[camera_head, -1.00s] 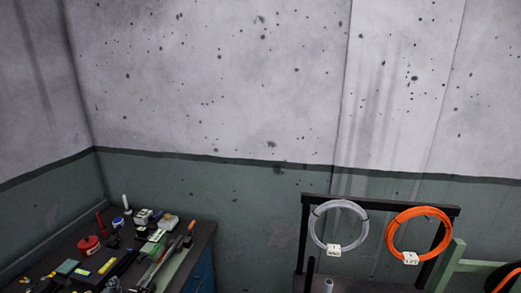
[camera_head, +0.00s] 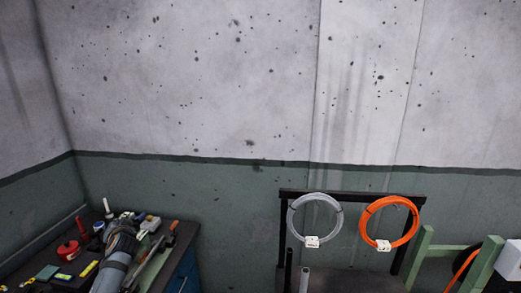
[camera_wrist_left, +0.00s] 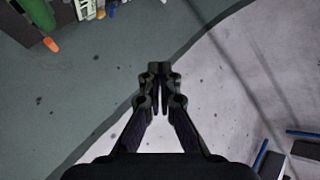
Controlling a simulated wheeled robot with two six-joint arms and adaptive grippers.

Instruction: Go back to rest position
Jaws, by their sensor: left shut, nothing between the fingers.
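My left gripper (camera_head: 127,226) shows in the head view at the lower left, in front of the cluttered workbench (camera_head: 184,262). Its arm rises from the bottom edge and hides part of the bench top. In the left wrist view its fingers (camera_wrist_left: 158,72) are together, with nothing between them. A grey ring (camera_head: 291,221) and an orange ring (camera_head: 364,226), each with a white tag, hang on a black rack (camera_head: 350,196) at the right, well apart from my gripper. My right gripper is in neither view.
The bench holds a red round item (camera_head: 68,250), a green item (camera_head: 48,272) and other small tools. A green frame (camera_head: 421,246) stands right of the rack. Wall fills the background. Bare wall shows between bench and rack.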

